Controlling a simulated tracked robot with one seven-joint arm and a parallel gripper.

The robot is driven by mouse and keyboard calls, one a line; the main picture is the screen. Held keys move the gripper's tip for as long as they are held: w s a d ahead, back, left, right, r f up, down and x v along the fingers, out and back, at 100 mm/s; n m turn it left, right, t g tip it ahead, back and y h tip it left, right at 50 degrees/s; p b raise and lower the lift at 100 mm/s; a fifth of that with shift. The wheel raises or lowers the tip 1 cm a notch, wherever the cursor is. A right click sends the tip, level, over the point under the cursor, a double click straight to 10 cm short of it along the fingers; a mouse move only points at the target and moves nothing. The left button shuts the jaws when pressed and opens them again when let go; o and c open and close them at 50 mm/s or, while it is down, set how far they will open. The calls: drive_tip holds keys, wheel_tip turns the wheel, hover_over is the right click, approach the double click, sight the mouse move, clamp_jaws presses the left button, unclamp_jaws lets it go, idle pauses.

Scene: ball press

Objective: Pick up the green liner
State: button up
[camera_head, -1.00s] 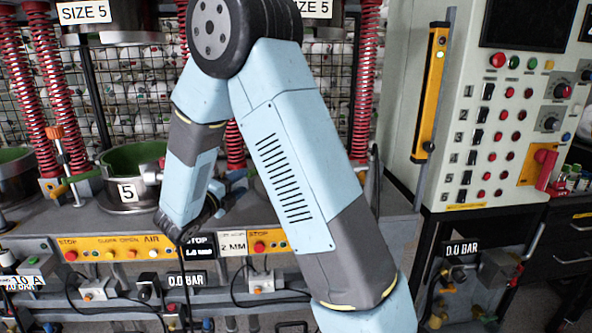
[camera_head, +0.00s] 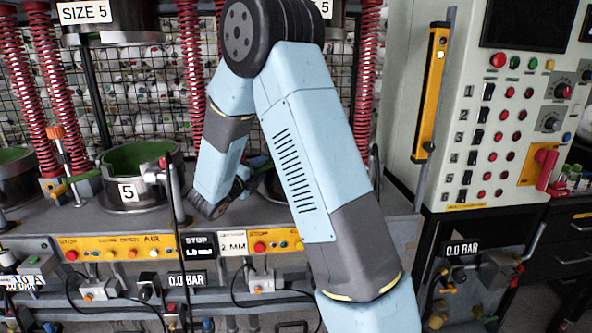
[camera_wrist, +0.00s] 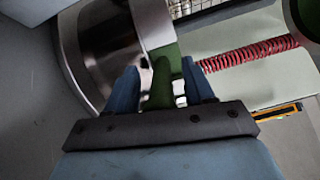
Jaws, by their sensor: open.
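In the wrist view my gripper (camera_wrist: 161,76) is open, with one blue finger on each side of a green piece (camera_wrist: 161,88) that looks like the green liner. The green piece stands against a shiny metal mould ring (camera_wrist: 85,55). I cannot tell whether the fingers touch it. In the head view my gripper is mostly hidden behind my arm, low over the bench. Green lining also shows inside the mould marked 5 (camera_head: 128,196) and in the mould at the far left (camera_head: 14,186).
Red springs (camera_head: 188,70) and dark posts rise around the moulds, with a wire mesh of balls behind. A yellow button strip (camera_head: 110,250) runs along the bench front. A control cabinet (camera_head: 450,130) stands at the right. A thin dark rod (camera_head: 174,190) stands before the mould marked 5.

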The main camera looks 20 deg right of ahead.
clamp_jaws()
idle(0.4)
idle(1.0)
